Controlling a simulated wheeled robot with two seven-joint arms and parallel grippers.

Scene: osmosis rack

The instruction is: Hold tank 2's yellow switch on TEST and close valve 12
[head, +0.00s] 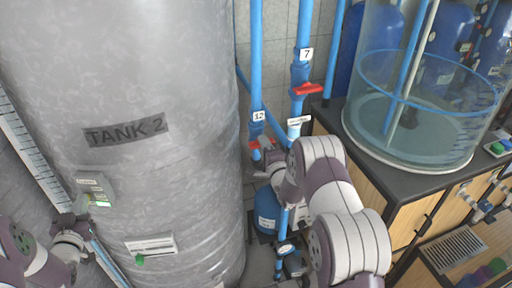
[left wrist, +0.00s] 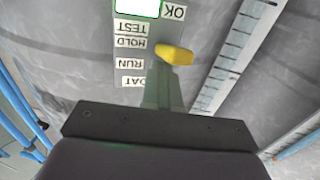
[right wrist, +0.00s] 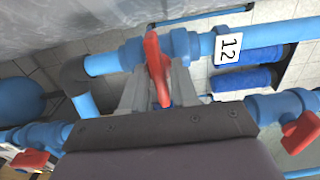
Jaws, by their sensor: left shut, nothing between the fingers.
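Tank 2 (head: 150,75) is the large grey tank at left. Its switch panel (head: 93,186) is low on its wall. In the left wrist view the yellow switch (left wrist: 175,55) points left, about level with the HOLD label (left wrist: 131,43); the TEST label (left wrist: 131,28) is just above that. My left gripper (head: 82,212) is shut and empty, its fingertips (left wrist: 163,82) just below the switch. Valve 12's red handle (right wrist: 157,65) stands across its blue pipe, beside tag 12 (right wrist: 228,48). My right gripper (right wrist: 160,80) has a finger on each side of it; whether they grip is unclear.
A second pipe carries tag 7 (head: 306,54) and a red handle (head: 307,89), close to my right arm. Another red handle (right wrist: 300,132) shows in the right wrist view. A glass tank (head: 410,125) stands on the dark counter (head: 350,150) at right.

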